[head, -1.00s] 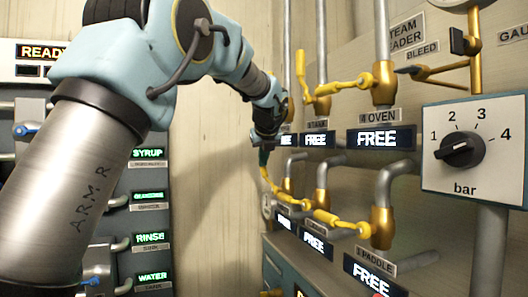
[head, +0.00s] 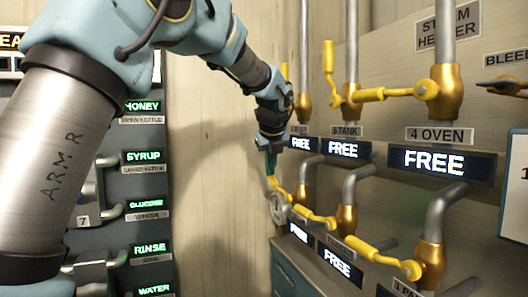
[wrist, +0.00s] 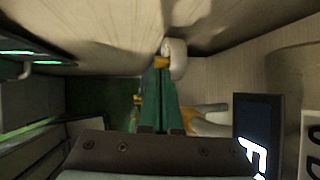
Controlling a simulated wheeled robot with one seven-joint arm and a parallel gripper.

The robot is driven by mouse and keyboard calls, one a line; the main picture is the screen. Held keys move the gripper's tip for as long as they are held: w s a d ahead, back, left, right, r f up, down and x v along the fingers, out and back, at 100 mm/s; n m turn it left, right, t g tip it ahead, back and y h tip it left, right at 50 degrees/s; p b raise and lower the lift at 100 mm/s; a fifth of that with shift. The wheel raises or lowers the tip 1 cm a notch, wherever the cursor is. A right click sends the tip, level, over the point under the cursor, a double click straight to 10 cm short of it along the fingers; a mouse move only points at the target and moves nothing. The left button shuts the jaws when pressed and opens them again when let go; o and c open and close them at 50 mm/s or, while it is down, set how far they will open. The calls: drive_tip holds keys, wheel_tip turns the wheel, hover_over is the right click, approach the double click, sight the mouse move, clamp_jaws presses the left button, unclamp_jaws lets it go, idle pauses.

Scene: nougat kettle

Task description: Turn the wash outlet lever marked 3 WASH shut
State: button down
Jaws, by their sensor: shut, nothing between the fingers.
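My gripper (head: 268,157), with green fingers, is shut and points down at the far end of the pipe wall. The fingers also show in the wrist view (wrist: 159,105), closed together. Just below the fingertips is the yellow handle (head: 275,185) of the farthest lower-row valve. Its number plate cannot be read, so I cannot confirm that it is 3 WASH. The display below that valve (head: 300,234) reads FREE. Whether the fingertips touch the handle cannot be told. In the wrist view a small yellow piece (wrist: 161,63) shows at the fingertips.
Two nearer lower valves have yellow handles (head: 314,215) (head: 376,251). Upper valves, including 4 OVEN (head: 440,135), stand above with FREE displays. A panel with a green SYRUP display (head: 143,157) is at left. Bare wall (head: 210,180) lies between.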

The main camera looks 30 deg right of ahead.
drive_tip(key=shift+w+a+p+x, duration=0.2)
drive_tip(key=shift+p+x, duration=0.4)
drive_tip(key=shift+x, duration=0.55)
drive_tip(key=shift+w+a+p+x, duration=0.15)
drive_tip(key=shift+p+x, duration=0.45)
drive_tip(key=shift+x, duration=0.55)
drive_tip(key=shift+s+f, duration=0.1)
